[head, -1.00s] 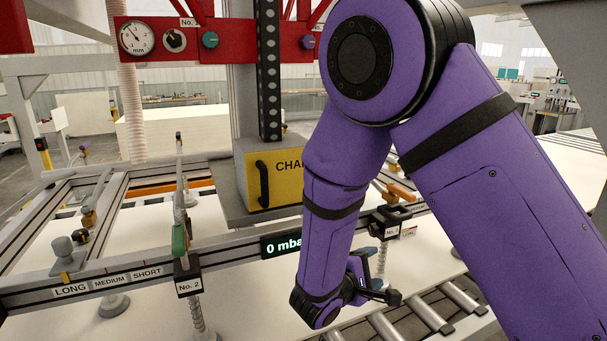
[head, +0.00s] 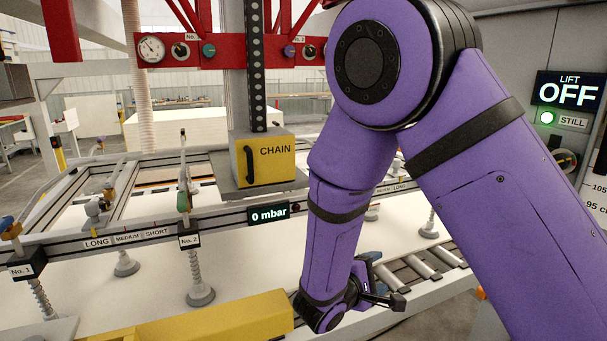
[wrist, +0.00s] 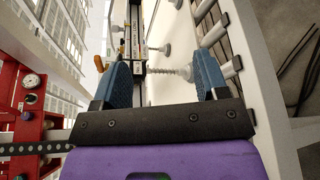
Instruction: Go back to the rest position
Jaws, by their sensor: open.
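My purple arm hangs down in front of the suction gantry in the head view, with its wrist low and bent. My gripper (head: 372,279) is at the lower middle, partly hidden behind the wrist. In the wrist view my gripper (wrist: 160,80) shows two blue fingers set wide apart, with nothing held between them. The gantry's rail and a suction cup on a spring stem (wrist: 185,72) show beyond the fingers.
The gantry beam carries a 0 mbar display (head: 269,215) and a yellow CHAIN box (head: 265,160). A yellow bar (head: 220,318) lies in front. A roller conveyor (head: 425,262) is right of my gripper. A grey cabinet shows LIFT OFF (head: 568,92) at the right.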

